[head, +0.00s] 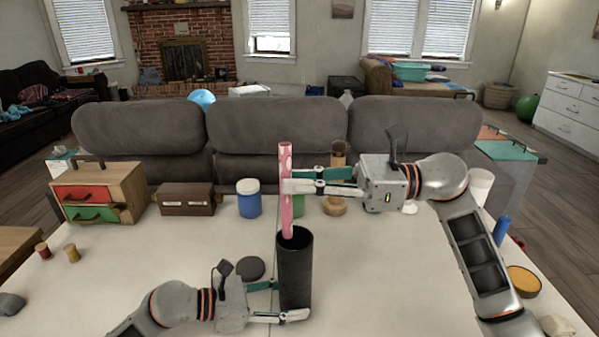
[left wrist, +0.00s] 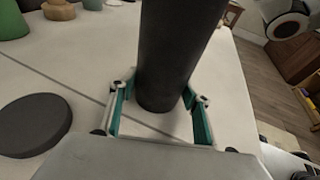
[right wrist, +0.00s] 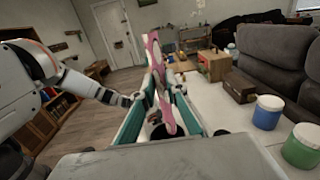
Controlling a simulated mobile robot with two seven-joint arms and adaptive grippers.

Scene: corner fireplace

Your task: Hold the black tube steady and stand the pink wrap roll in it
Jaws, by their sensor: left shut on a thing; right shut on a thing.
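The black tube (head: 295,275) stands upright on the white table. My left gripper (head: 284,300) is shut around its lower part, and the left wrist view shows the tube (left wrist: 172,55) between the fingers. The pink wrap roll (head: 285,165), patterned with pale patches, is held nearly upright by my right gripper (head: 288,186), shut on its middle. The roll's lower end is at the tube's mouth in the head view; I cannot tell whether it is inside the rim. The roll also shows between the fingers in the right wrist view (right wrist: 158,75).
A dark round disc (head: 250,268) lies left of the tube. Behind are a blue jar (head: 249,198), a brown box (head: 187,199) and a small drawer cabinet (head: 98,192). A wooden item (head: 335,205) stands behind my right gripper. The table's front left is mostly clear.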

